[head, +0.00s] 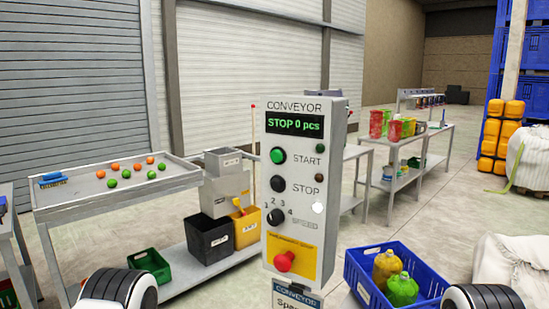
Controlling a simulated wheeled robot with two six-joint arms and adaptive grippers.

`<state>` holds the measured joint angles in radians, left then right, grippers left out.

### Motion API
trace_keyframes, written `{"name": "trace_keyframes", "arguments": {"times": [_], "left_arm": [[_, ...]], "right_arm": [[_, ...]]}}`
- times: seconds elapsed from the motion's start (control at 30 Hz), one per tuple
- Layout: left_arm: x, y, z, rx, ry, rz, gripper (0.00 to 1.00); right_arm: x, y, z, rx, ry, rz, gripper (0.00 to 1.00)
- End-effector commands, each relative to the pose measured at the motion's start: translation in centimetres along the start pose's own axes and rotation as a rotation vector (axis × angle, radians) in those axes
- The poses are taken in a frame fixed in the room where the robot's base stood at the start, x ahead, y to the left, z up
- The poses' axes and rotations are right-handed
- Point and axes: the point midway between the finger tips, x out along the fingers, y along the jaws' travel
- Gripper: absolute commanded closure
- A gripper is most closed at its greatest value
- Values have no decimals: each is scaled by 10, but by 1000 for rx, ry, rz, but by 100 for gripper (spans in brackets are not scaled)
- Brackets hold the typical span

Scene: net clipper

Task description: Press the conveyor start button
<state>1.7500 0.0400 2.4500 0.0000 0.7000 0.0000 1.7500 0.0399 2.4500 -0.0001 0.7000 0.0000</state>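The conveyor control box (305,250) stands upright in the middle of the head view, grey with its front panel facing me. Its green start button (278,155) sits at the upper left, labelled START. The black stop button (278,184) is just below it. The display (294,124) above reads "STOP 0 pcs" in green. A black speed knob (276,217) and a red mushroom button (284,261) on a yellow plate are lower down. Nothing touches or covers the start button. Neither of my grippers is in view; only rounded black and white parts of my arms show at the bottom corners.
A grey table (120,196) with orange and green balls stands left, with bins on its lower shelf. A blue crate (366,262) holding yellow and green containers is at lower right. Shelving (425,142) with coloured bins stands behind. The space before the panel looks clear.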

Motion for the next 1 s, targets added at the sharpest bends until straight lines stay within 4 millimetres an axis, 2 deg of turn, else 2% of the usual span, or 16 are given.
{"name": "trace_keyframes", "arguments": {"times": [0.17,0.27,0.3,1.0], "left_arm": [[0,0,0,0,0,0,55],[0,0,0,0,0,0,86],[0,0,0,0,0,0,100],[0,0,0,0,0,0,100]], "right_arm": [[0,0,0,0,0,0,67],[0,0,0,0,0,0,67],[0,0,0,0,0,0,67],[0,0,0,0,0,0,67]]}}
